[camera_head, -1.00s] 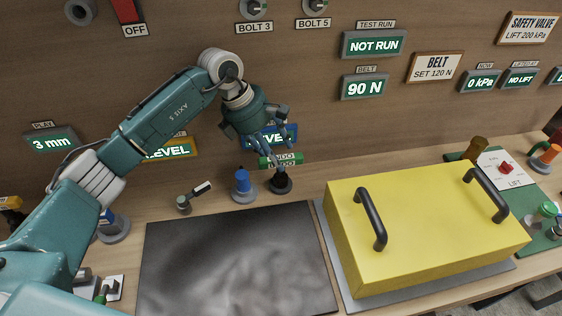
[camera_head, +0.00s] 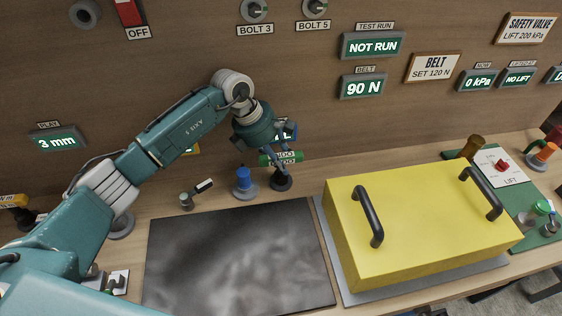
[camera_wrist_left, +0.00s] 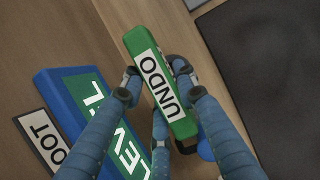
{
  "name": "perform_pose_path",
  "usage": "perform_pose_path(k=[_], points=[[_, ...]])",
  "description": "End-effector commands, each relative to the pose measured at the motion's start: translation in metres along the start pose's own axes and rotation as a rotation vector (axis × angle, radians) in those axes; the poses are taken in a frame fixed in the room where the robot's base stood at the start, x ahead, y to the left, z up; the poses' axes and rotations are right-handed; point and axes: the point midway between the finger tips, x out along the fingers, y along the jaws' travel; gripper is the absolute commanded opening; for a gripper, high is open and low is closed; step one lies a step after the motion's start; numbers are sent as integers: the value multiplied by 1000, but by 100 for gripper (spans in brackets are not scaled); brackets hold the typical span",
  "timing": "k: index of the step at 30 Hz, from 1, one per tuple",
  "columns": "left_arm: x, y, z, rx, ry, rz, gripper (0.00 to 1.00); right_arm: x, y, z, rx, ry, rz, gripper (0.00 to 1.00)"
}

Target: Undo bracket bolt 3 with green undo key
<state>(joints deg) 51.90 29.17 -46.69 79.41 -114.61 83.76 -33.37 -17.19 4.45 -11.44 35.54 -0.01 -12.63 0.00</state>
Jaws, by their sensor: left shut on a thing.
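The green undo key (camera_head: 266,160), marked UNDO, is at the top of a small black stand (camera_head: 281,182) against the back wall. I cannot tell whether it still touches the stand. My left gripper (camera_head: 284,152) reaches down to it and is shut on it. In the left wrist view the blue fingers lie on both sides of the green key (camera_wrist_left: 148,58), with its white UNDO label showing. Bolt 3 (camera_head: 254,10) is a round grey fitting high on the wall above its BOLT 3 label, apart from the gripper. My right gripper is not in view.
Bolt 5 (camera_head: 313,8) is right of bolt 3. A blue-topped piece (camera_head: 243,178) stands just left of the key. A blue-framed level display (camera_wrist_left: 50,92) is close by the fingers. A yellow box (camera_head: 425,225) with black handles is at right. The dark mat (camera_head: 240,260) is bare.

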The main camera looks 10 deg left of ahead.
Motion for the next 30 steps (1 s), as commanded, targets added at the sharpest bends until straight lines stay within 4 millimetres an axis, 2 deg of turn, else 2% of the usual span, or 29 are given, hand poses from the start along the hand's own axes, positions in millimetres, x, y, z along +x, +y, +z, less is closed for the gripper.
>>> perform_pose_path(k=[8,15,20,30], points=[[-6,1,4,2,-4,3,0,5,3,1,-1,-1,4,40],[-32,2,14,3,-4,8,0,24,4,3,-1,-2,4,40],[-29,-32,12,7,-1,2,0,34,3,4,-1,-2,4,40],[-28,-127,12,7,-2,2,0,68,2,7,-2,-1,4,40]])
